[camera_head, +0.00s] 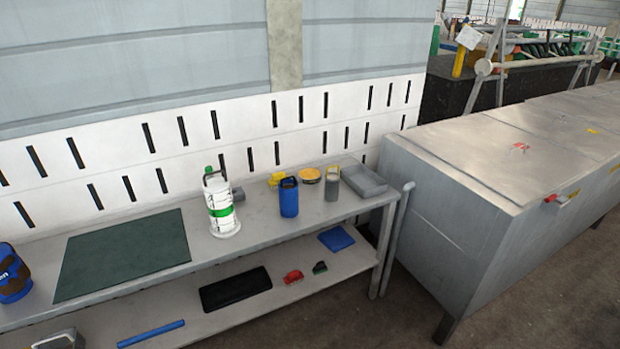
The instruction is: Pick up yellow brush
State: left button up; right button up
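A small yellow object (277,179), which may be the yellow brush, lies at the back of the grey workbench top (255,215), close to the white slotted wall panel. It is partly hidden behind a blue canister (289,198), and its exact shape is too small to tell. Neither of my grippers is in view.
A white-green lantern-like container (220,205), a grey canister (332,186), a yellow-rimmed round tin (309,175) and a grey tray (364,181) stand nearby. A dark green mat (123,253) lies left. The lower shelf (325,266) holds several items. A large metal cabinet (460,215) stands right.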

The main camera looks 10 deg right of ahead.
aim_at(273, 183)
jog(key=i+j, duration=0.1)
jog(key=j, duration=0.25)
jog(key=i+j, duration=0.15)
jog(key=j, duration=0.2)
jog(key=i+j, duration=0.1)
jog(key=j, duration=0.25)
jog(key=i+j+z, duration=0.1)
jog(key=j, duration=0.25)
jog(key=i+j+z, duration=0.1)
jog(key=z, duration=1.35)
